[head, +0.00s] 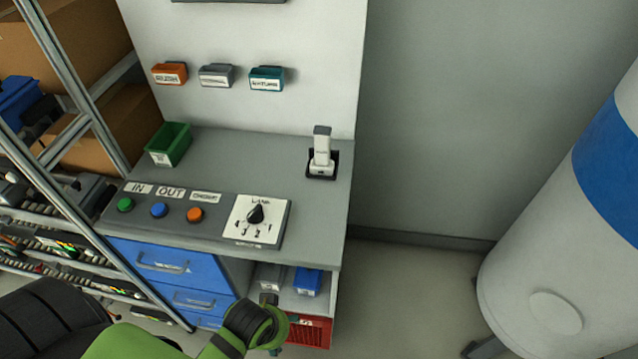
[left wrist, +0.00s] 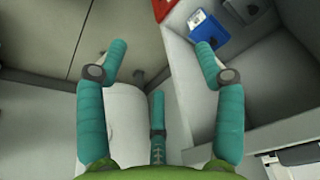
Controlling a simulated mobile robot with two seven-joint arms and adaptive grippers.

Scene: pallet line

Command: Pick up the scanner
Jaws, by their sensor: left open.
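The scanner (head: 321,147) is a light grey and white handheld device. It stands upright in a small black cradle (head: 313,175) at the right side of the grey worktop in the head view. I do not make it out in the left wrist view. My left arm comes in at the bottom of the head view, in front of and below the worktop, well apart from the scanner. Its fingers are mostly hidden there. In the left wrist view my left gripper (left wrist: 161,50) has its teal fingers spread, with nothing between them. My right gripper is not in view.
The worktop (head: 250,150) holds a green bin (head: 169,145), coloured buttons and a knob panel (head: 257,221). Blue drawers (head: 165,263) and a shelf with a blue bin (head: 308,282) are below. A shelving rack stands left, a white and blue tank (head: 560,240) right.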

